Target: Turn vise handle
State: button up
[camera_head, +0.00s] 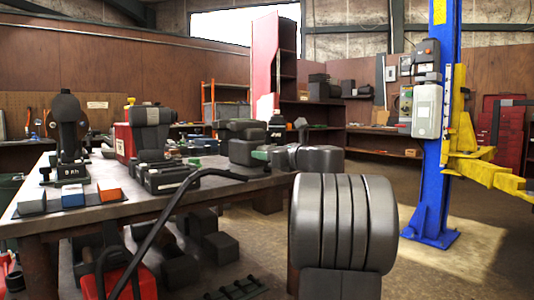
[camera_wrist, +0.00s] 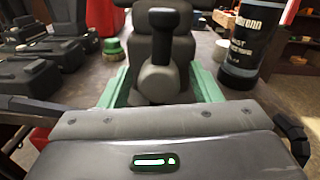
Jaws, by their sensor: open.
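The vise (camera_head: 245,148) is a grey block on the workbench, left of my gripper in the head view. In the wrist view the vise body (camera_wrist: 187,50) fills the upper middle. Its dark handle (camera_wrist: 166,45) stands upright in front of the grey rounded screw end. My gripper (camera_wrist: 165,88) is open, with one green finger on each side of the lower screw end. I cannot tell whether the fingers touch it. In the head view a green fingertip of my gripper (camera_head: 262,155) shows near the vise. The head view barely shows the handle.
The workbench (camera_head: 110,208) carries black tool cases (camera_wrist: 40,80), small blue and orange boxes and a dark lettered can (camera_wrist: 248,42) right of the vise. A black bent bar (camera_head: 165,222) crosses before the bench. A blue lift post (camera_head: 437,190) stands right, with open floor around it.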

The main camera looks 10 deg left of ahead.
jog(key=p+v, duration=0.2)
jog(key=v, duration=1.1)
jog(key=b+x, duration=0.2)
jog(key=x, duration=1.1)
jog(key=shift+w+a, duration=0.2)
jog(key=shift+a, duration=0.15)
jog(key=shift+r, duration=0.1)
